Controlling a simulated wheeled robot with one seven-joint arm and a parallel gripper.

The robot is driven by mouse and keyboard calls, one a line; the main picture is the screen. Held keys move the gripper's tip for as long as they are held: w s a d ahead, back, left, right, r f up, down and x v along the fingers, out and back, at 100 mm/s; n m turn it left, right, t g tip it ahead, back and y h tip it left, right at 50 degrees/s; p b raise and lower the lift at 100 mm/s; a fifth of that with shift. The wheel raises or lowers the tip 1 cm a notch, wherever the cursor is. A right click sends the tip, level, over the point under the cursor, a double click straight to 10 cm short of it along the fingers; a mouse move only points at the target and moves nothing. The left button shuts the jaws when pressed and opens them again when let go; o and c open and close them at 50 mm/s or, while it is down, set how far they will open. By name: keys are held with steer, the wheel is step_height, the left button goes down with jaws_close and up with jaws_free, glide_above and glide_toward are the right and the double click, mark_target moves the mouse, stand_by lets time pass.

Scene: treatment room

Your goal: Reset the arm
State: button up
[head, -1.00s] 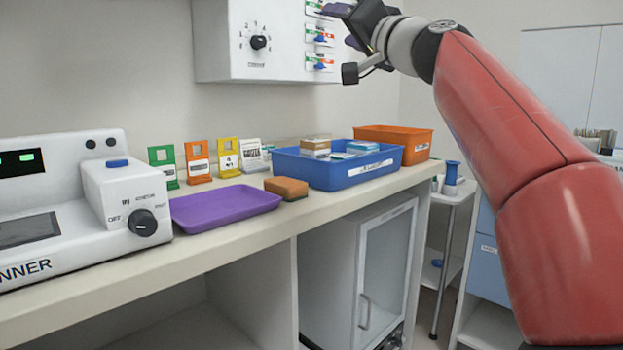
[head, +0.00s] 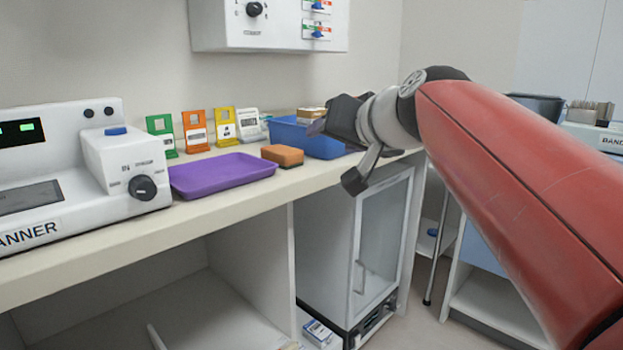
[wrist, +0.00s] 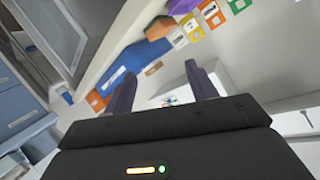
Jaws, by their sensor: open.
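My red arm reaches in from the right of the head view. Past the fingers lie a white surface and the wall box, both tilted in that view.
On the counter (head: 110,237) stand the scanner (head: 125,175), a purple tray (head: 222,174), an orange-brown sponge (head: 282,155) and upright coloured cards (head: 195,131). A glass-door cabinet (head: 375,245) is below. A control box (head: 270,25) hangs above the counter.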

steer(key=s+d+f+g+h, duration=0.2)
steer(key=s+d+f, duration=0.1)
steer(key=s+f, duration=0.4)
steer(key=s+d+f+g+h, duration=0.2)
steer(key=s+d+f, duration=0.2)
steer(key=s+f, duration=0.4)
steer(key=s+d+f+g+h, duration=0.2)
steer(key=s+f, duration=0.6)
steer(key=f, duration=0.8)
steer(key=shift+d+f+g, duration=0.2)
steer(key=shift+d+g, duration=0.3)
steer(key=shift+d, duration=0.7)
